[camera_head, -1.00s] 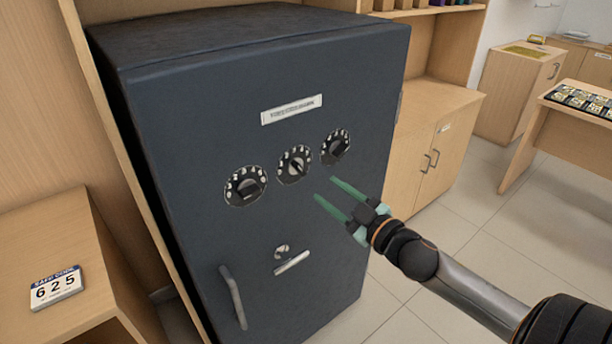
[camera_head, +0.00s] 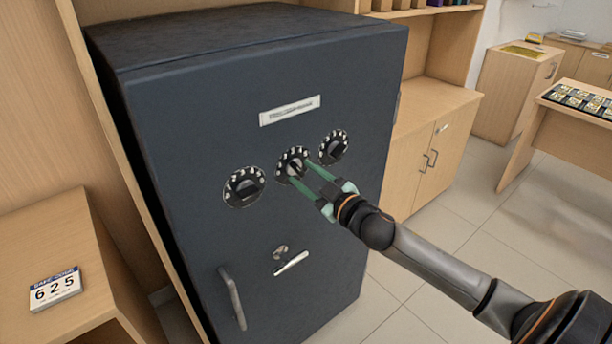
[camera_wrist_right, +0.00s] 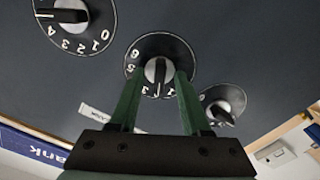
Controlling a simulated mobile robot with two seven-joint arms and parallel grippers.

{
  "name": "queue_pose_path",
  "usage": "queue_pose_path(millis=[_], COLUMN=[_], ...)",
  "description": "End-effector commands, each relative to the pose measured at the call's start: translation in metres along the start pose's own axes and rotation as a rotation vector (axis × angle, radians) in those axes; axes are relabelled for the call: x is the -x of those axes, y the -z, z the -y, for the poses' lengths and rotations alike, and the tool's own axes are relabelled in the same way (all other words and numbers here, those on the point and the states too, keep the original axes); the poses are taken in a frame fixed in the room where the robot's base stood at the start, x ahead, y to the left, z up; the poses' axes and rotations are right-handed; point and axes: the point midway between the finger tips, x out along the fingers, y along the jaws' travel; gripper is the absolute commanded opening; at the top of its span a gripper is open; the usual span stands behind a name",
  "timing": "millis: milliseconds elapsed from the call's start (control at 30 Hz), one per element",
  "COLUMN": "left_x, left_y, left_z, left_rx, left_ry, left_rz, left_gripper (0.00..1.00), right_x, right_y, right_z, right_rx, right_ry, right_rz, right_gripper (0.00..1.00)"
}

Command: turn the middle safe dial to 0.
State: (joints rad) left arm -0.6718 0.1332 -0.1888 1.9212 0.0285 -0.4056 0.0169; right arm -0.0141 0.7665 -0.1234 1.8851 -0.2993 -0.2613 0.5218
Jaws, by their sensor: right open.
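The middle safe dial (camera_head: 291,158) is a round black plate with white digits and a raised knob, on the dark safe door (camera_head: 200,225). In the right wrist view, the middle dial (camera_wrist_right: 134,57) is in the centre, its grey knob (camera_wrist_right: 156,66) between my two green fingertips. My right gripper (camera_head: 295,171) is open, its tips at the dial; it also shows in the right wrist view (camera_wrist_right: 160,80). I cannot tell whether a finger touches the knob. The fingers hide part of the dial, and I cannot read which digit the knob points to. My left gripper is not in view.
Similar dials sit on either side, the left one (camera_head: 243,187) and the right one (camera_head: 334,147). Below are a keyhole plate (camera_head: 280,252), a small silver lever (camera_head: 291,263) and a door handle (camera_head: 232,297). A card reading 625 (camera_head: 55,290) lies on the wooden counter at left.

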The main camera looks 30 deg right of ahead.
Motion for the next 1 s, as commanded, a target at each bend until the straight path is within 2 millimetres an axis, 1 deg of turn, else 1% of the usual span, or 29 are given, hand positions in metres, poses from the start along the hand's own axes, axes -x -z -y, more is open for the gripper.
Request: queue_pose_path(millis=[67, 500, 1000], left_x=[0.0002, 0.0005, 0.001], left_y=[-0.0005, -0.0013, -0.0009], left_z=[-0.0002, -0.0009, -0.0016], left_rx=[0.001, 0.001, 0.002], left_ry=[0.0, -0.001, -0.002], left_rz=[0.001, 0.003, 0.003], left_gripper=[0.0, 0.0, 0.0], right_x=[0.0001, 0.0003, 0.0003], right_y=[0.0, 0.0001, 0.0003], right_z=[0.0001, 0.0001, 0.0], right_rx=[0.0, -0.001, 0.006], right_ry=[0.0, 0.0, 0.0], right_rz=[0.0, 0.0, 0.0], right_gripper=[0.47, 0.0, 0.0])
